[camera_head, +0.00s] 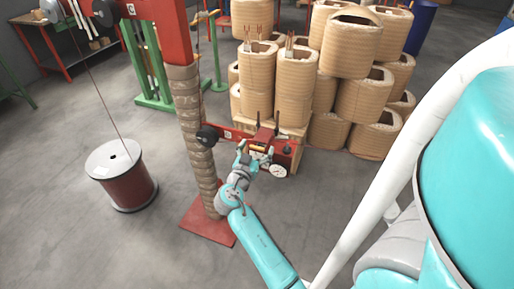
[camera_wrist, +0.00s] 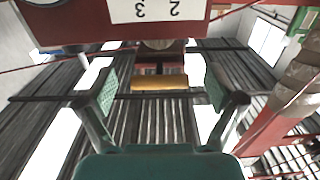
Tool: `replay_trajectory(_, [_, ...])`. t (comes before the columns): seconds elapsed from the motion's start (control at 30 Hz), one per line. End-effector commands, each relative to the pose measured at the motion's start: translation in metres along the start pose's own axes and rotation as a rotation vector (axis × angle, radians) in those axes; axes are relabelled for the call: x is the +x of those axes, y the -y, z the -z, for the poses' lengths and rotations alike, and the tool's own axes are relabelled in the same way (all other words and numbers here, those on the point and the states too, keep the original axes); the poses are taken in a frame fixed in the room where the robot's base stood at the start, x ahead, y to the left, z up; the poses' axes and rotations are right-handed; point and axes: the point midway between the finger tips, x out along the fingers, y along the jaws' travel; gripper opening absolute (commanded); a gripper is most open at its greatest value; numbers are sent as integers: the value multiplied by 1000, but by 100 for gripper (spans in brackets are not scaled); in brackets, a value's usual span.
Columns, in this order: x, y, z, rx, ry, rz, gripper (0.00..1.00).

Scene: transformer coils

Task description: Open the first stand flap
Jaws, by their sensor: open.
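My gripper (camera_head: 254,160) is at the red stand assembly (camera_head: 284,149) beside the wrapped post (camera_head: 190,115). In the wrist view my gripper (camera_wrist: 160,82) has its two fingers wide apart. A yellow-orange cylindrical handle (camera_wrist: 160,82) shows between the fingers, with gaps at both ends. A red panel (camera_wrist: 90,22) with a white number label (camera_wrist: 158,10) is at the top of this view. I cannot tell which red part is the first stand flap or how far it is open. My gripper hides part of the assembly in the head view.
Large tan coils (camera_head: 350,45) are stacked behind and right of the stand. A cable spool (camera_head: 122,178) stands on the floor at left. The post rises from a red base plate (camera_head: 208,222). A green frame (camera_head: 153,75) is behind. The left floor is mostly clear.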

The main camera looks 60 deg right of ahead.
Motion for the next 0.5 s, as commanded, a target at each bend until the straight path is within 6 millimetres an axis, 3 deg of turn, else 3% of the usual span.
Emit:
replay_trajectory(0.07, [0, 0, 0, 0, 0, 0, 88])
replay_trajectory(0.4, [0, 0, 0, 0, 0, 0, 4])
replay_trajectory(0.5, [0, 0, 0, 0, 2, 0, 4])
